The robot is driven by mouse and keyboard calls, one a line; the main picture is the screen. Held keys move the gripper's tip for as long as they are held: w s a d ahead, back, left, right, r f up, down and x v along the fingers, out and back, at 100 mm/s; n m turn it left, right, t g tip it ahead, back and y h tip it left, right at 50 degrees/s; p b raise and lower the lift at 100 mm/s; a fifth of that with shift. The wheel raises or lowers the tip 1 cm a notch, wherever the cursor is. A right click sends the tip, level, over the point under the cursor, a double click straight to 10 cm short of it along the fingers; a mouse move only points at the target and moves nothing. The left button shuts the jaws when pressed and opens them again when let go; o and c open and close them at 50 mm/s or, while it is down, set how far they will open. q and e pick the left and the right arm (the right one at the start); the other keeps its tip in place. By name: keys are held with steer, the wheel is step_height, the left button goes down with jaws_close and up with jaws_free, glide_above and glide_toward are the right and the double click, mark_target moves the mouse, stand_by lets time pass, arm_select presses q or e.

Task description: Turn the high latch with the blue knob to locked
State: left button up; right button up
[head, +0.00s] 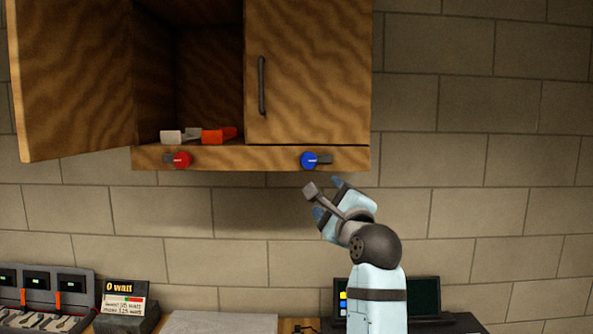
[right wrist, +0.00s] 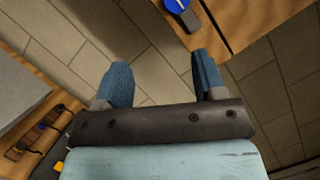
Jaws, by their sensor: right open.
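The blue knob (head: 309,160) is on the lower rail of the wooden wall cabinet, under the closed right door. Its dark latch bar (head: 325,159) points right, roughly level. The blue knob also shows at the top of the right wrist view (right wrist: 178,4), with its dark bar (right wrist: 187,20). My right gripper (head: 326,197) is open and empty, below and slightly right of the knob, apart from it. Its two blue fingers are spread in the right wrist view (right wrist: 160,78). My left gripper is not in view.
A red knob (head: 181,160) sits on the same rail at left. The cabinet's left door (head: 70,80) stands open, with white and orange items (head: 218,135) inside. Below are a charger rack (head: 40,290), a sign (head: 125,297) and a dark screen (head: 425,295). The wall at right is clear.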

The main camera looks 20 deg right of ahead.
mark_target(309, 161)
steer(key=shift+m, duration=0.5)
steer(key=w+r+p, duration=0.1)
steer(key=w+r, duration=0.1)
steer(key=w, duration=0.1)
steer(key=w+r+p, duration=0.1)
steer(key=w+r, duration=0.1)
steer(key=w, duration=0.2)
steer(key=w+r+p, duration=0.2)
steer(key=w, duration=0.2)
steer(key=shift+w+a, duration=0.25)
steer(key=shift+a, duration=0.15)
steer(key=shift+w, duration=0.5)
steer(key=c, duration=0.7)
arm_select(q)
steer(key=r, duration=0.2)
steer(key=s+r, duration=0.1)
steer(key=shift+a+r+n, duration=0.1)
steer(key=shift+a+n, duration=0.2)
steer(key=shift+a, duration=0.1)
arm_select(e)
steer(key=shift+c, duration=1)
